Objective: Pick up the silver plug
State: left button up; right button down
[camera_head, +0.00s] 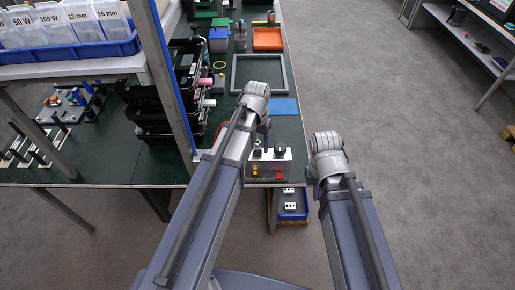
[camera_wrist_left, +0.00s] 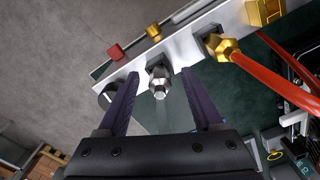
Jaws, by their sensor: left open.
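The silver plug (camera_wrist_left: 159,84) is a shiny metal hex piece seated in a dark square socket on the pale metal panel (camera_wrist_left: 187,47). In the left wrist view my left gripper (camera_wrist_left: 160,79) is open, with one dark finger to each side of the plug and a gap on both sides. The fingers are not closed on it. In the head view the panel (camera_head: 266,168) stands at the bench's front edge, partly behind my left arm. My right arm's wrist shows right of the bench, but its gripper is hidden.
A gold plug (camera_wrist_left: 224,46) with a red cable (camera_wrist_left: 265,72) sits beside the silver plug. A red cap (camera_wrist_left: 115,51) and a gold piece (camera_wrist_left: 154,32) are on the panel's other edge. A blue mat (camera_head: 284,107) and grey frame (camera_head: 280,65) lie behind.

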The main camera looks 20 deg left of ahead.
pick_arm(q)
jog(key=shift+c, duration=0.4)
grip_shut()
jog(key=shift+r, duration=0.1)
notch_tip(320, 180, up, 10)
jog(key=p, duration=1)
jog(key=shift+a, duration=0.1)
